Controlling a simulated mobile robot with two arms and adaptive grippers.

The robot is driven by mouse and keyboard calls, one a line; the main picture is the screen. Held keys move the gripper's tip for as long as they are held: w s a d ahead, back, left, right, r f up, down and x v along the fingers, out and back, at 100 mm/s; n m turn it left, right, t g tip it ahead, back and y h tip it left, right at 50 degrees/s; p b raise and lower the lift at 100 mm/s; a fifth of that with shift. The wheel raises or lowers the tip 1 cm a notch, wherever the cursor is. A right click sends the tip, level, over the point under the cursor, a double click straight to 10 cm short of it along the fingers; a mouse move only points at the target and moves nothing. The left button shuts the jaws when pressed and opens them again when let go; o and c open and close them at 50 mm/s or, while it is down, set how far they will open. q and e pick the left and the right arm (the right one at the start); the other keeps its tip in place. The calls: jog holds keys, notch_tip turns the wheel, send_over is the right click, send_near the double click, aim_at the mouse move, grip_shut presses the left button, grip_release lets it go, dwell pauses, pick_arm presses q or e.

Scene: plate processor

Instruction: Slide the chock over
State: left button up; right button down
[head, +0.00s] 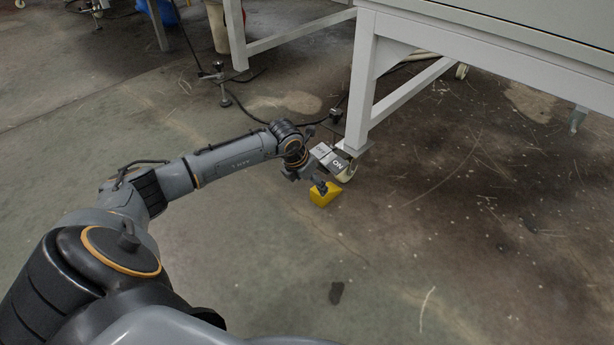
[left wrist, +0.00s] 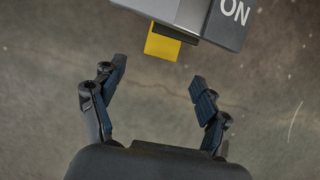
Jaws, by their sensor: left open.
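The yellow chock (head: 325,194) lies on the floor beside a caster wheel (head: 347,172) under the near leg of the white table. In the left wrist view the chock (left wrist: 162,45) shows only in part, below a grey block marked "ON" (left wrist: 213,17) that hides the rest. My left gripper (head: 321,186) is down at the chock in the head view, small and partly merged with it. In the left wrist view the left gripper (left wrist: 158,83) is open, with nothing between its fingers, and the chock is beyond the fingertips. My right gripper is in neither view.
The grey "ON" pedal block (head: 332,159) sits at the caster, close to my gripper. The white table (head: 361,80) stands above on its leg. A black cable (head: 262,121) runs along the floor behind. The floor at the front and right is clear.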

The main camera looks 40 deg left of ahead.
pick_arm(q)
jog(key=v, duration=0.3)
jog(key=shift+s+r, duration=0.15)
jog(key=shift+r, duration=0.2)
jog(key=shift+d, duration=0.1)
